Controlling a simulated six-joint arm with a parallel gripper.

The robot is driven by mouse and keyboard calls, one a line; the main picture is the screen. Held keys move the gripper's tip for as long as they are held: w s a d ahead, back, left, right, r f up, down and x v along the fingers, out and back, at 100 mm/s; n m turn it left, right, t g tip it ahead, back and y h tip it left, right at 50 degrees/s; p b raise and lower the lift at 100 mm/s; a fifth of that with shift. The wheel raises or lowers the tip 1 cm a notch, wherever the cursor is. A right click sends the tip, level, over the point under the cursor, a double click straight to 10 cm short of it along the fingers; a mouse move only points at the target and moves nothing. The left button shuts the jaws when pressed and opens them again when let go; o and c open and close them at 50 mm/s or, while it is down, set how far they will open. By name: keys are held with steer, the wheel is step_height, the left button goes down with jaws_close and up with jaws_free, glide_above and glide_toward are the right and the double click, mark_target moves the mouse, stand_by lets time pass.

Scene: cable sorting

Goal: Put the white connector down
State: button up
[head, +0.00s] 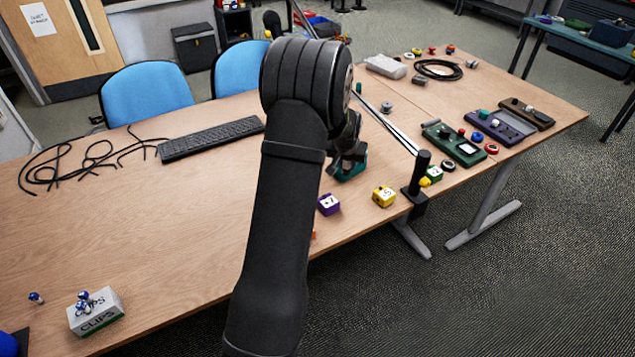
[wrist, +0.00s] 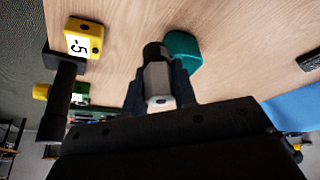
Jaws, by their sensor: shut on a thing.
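My gripper (wrist: 158,92) is shut on the white connector (wrist: 157,80), a pale grey-white piece with a dark end, held between the two dark fingers in the wrist view. Just beside the connector in that view is a teal block (wrist: 185,48) on the wooden table. In the head view my gripper (head: 350,153) is over the middle of the table, at the teal block (head: 349,172). My arm hides much of this area there, and I cannot make out the connector. I cannot tell whether it touches the table or the block.
A purple block (head: 328,204) and a yellow block (head: 384,196) lie near the front edge, beside a black clamped post (head: 420,172). Control boxes (head: 454,144) stand to the right. A keyboard (head: 210,138) and loose black cables (head: 85,165) lie left; the left-front table is mostly clear.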

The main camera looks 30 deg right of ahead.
steer(key=w+a+f, duration=0.1)
steer(key=w+f, duration=0.1)
steer(key=w, duration=0.1)
steer(key=w+a+f, duration=0.2)
steer(key=w, duration=0.2)
steer(key=w+a+f, duration=0.1)
steer(key=w+f, duration=0.2)
steer(key=shift+w+a, duration=0.15)
steer(key=shift+a, duration=0.05)
steer(key=shift+f, duration=1.95)
steer(key=shift+f, duration=0.1)
steer(key=o, duration=0.6)
steer(key=shift+f, duration=0.1)
steer(key=shift+c, duration=0.2)
steer(key=o, duration=0.4)
steer(key=shift+o, duration=0.2)
steer(key=v, duration=1.2)
steer(key=shift+r, duration=0.2)
steer(key=shift+w+f, duration=0.1)
steer(key=shift+f, duration=0.05)
